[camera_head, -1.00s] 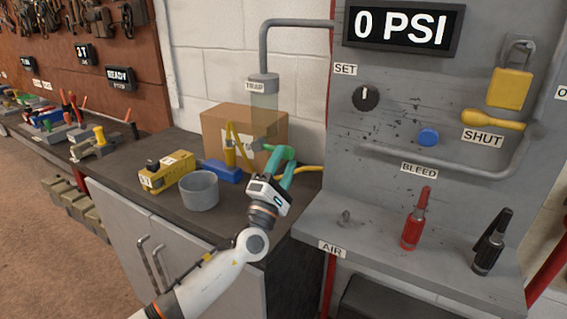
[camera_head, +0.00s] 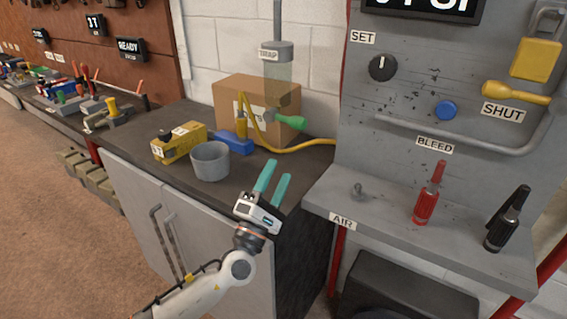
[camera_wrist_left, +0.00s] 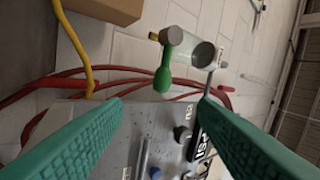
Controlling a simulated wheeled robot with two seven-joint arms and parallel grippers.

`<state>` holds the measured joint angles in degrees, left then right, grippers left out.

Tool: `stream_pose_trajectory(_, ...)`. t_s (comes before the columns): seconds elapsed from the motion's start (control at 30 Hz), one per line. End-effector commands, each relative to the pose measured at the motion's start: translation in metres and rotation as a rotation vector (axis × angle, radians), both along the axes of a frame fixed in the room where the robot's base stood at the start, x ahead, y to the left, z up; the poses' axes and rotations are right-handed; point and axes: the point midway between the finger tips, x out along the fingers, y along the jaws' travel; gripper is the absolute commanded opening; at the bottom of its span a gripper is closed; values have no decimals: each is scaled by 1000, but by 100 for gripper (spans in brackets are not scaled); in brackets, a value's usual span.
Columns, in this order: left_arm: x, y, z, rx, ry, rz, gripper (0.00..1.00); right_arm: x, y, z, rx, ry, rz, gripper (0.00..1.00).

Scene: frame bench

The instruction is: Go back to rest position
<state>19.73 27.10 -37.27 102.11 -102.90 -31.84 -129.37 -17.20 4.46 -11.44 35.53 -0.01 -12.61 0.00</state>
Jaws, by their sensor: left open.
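My left gripper (camera_head: 272,183) is open and empty, with two teal fingers. In the head view it is above the front edge of the dark bench top, to the right of the grey cup (camera_head: 210,161). In the left wrist view its fingers (camera_wrist_left: 163,125) are wide apart with nothing between them. The green handle (camera_head: 290,121) by the clear trap (camera_head: 277,85) is beyond the fingertips and apart from them. It also shows in the left wrist view (camera_wrist_left: 163,78). My right gripper is not in view.
A cardboard box (camera_head: 228,100), a yellow box (camera_head: 180,142) and a blue tool (camera_head: 231,141) stand on the bench. A grey panel (camera_head: 400,120) with a shelf holding red (camera_head: 428,200) and black (camera_head: 505,225) tools stands at the right. Open floor (camera_head: 60,230) lies at the left.

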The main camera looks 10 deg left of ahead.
Motion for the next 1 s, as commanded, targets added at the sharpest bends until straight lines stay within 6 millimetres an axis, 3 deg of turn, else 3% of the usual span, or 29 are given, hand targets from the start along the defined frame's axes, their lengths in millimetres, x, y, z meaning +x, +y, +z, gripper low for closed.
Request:
stream_pose_trajectory(0.4,-6,2,-3,-5,1,-1,53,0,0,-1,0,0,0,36)
stream_pose_trajectory(0.53,-12,11,-7,-176,48,-31,53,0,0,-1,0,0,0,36)
stream_pose_trajectory(0.67,-30,43,-28,-719,170,-101,53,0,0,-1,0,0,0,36)
stream_pose_trajectory(0.73,-45,68,-52,-1138,226,-127,53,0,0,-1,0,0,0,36)
stream_pose_trajectory(0.9,-104,113,-136,-2182,186,-63,53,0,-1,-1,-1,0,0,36)
stream_pose_trajectory(1.0,-149,119,-182,-2689,20,66,53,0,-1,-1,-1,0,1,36)
